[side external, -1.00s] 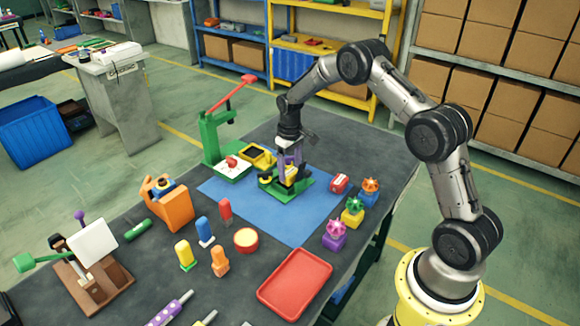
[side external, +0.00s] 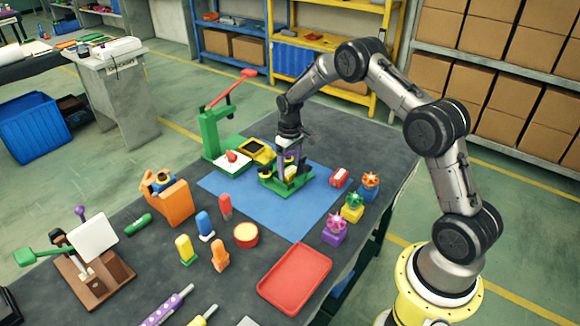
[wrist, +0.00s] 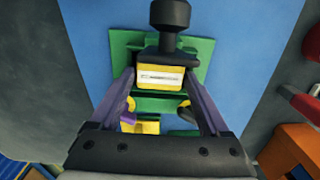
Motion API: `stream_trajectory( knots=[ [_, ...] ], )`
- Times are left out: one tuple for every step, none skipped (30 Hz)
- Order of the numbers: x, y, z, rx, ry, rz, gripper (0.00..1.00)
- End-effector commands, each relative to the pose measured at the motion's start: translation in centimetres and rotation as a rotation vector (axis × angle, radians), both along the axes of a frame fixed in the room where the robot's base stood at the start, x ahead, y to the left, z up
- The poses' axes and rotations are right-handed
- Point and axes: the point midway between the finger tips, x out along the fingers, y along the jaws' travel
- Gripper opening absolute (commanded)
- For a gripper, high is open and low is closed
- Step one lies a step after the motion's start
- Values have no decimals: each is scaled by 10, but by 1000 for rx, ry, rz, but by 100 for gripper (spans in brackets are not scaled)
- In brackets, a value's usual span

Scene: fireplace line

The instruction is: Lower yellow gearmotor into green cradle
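The yellow gearmotor (wrist: 160,77), with a pale label and a black round end, lies over the green cradle (wrist: 202,62) in the wrist view. My gripper (wrist: 159,82) has one purple-grey finger close against each side of its yellow body. It looks shut on the gearmotor. In the side view my gripper (side external: 287,172) points down at the green cradle (side external: 293,191), low over it. Its fingers partly hide the gearmotor there, so I cannot tell whether it is fully seated.
The cradle stands on a blue mat (side external: 300,222). A green press with a red lever (side external: 232,92) stands to its left. A red tray (side external: 296,280) lies in front.

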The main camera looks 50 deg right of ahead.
Motion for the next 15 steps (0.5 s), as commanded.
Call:
stream_trajectory(
  knots=[
    [0,0,1,0,-1,0,91],
    [0,0,0,0,-1,0,96],
    [0,0,0,0,-1,0,100],
    [0,0,0,0,-1,0,100],
    [0,0,0,0,0,0,100],
    [0,0,0,0,0,0,100],
    [0,0,0,0,0,0,100],
    [-1,0,-1,0,2,0,100],
    [0,0,0,0,2,0,100],
    [0,0,0,0,1,0,100],
    [0,0,1,0,1,0,100],
    [0,0,4,0,1,0,100],
    [0,0,6,0,0,0,100],
    [0,0,9,0,-1,0,100],
    [1,0,13,-1,-2,0,100]
  ],
)
